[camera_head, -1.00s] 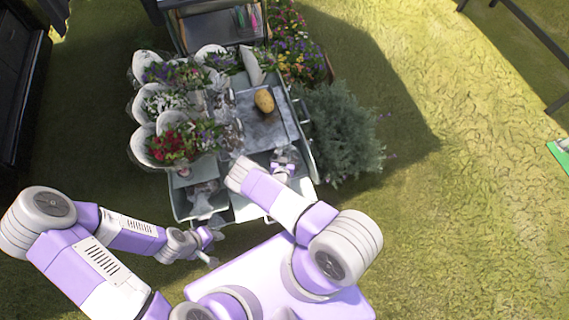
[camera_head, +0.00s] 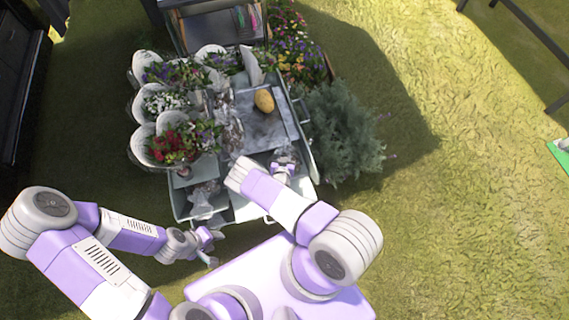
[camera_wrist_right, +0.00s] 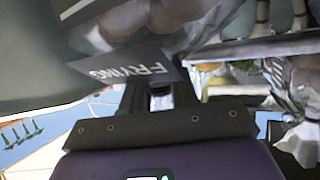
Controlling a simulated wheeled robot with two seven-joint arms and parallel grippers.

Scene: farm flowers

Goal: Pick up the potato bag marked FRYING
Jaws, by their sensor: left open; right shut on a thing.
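The potato bag marked FRYING (camera_wrist_right: 165,22) fills the top of the right wrist view as a clear, crinkled bag. Its dark label (camera_wrist_right: 132,67) reads FRYING upside down. My right gripper (camera_wrist_right: 148,93) is shut on the bag at the label. In the head view my right gripper (camera_head: 284,169) is at the cart's right front part, with the bag (camera_head: 285,154) small and partly hidden beside it. My left gripper (camera_head: 210,248) is open and empty, low in front of the cart's left front corner.
Other clear bags (camera_head: 204,195) lie at the front left. A bushy plant (camera_head: 340,130) stands close on the right. Open grass lies further right.

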